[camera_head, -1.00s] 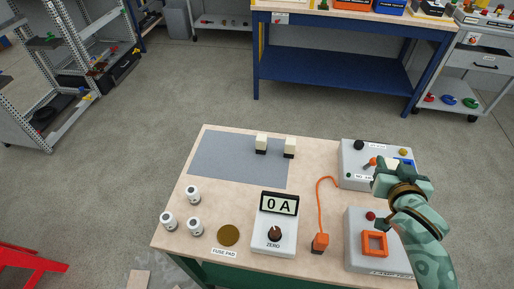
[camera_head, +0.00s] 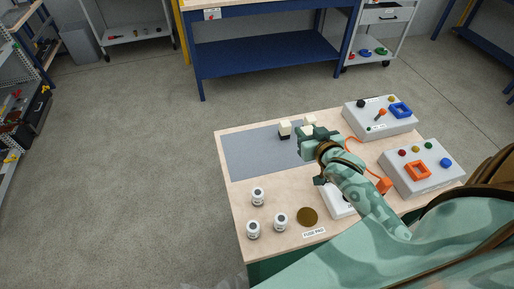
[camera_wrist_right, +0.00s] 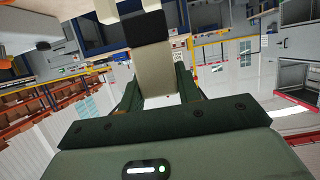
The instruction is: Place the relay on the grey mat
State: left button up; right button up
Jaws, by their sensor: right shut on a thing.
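My right gripper (camera_head: 308,143) is over the right part of the grey mat (camera_head: 262,155). In the right wrist view it is shut on the relay (camera_wrist_right: 157,72), a cream block with a black end. Two similar cream-and-black blocks stand just beyond the gripper: one left block (camera_head: 285,128) and one right block (camera_head: 308,121), partly covered by the gripper. My left gripper is not in view.
Two control boxes, one upper (camera_head: 372,123) and one lower (camera_head: 405,181), stand at the right. An orange plug (camera_head: 384,185) and a half-hidden white meter (camera_head: 336,203) lie near my arm. Several white canisters (camera_head: 258,196) and a brown fuse pad (camera_head: 307,217) are in front. The mat's left part is clear.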

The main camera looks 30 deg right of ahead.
jog(key=w+a+f+b, duration=0.1)
jog(key=w+f, duration=0.2)
jog(key=w, duration=0.1)
jog(key=w+a+f+b, duration=0.1)
jog(key=w+f+b, duration=0.1)
jog(key=w+f, duration=0.1)
jog(key=w+a+f+b, duration=0.1)
jog(key=w+f+b, duration=0.1)
jog(key=w, duration=0.4)
jog(key=shift+f, duration=0.8)
notch_tip(320, 180, down, 3)
jog(key=shift+w+a+f+b, duration=0.1)
jog(key=shift+a+f+b, duration=0.1)
jog(key=shift+b, duration=0.7)
jog(key=shift+d+r, duration=0.1)
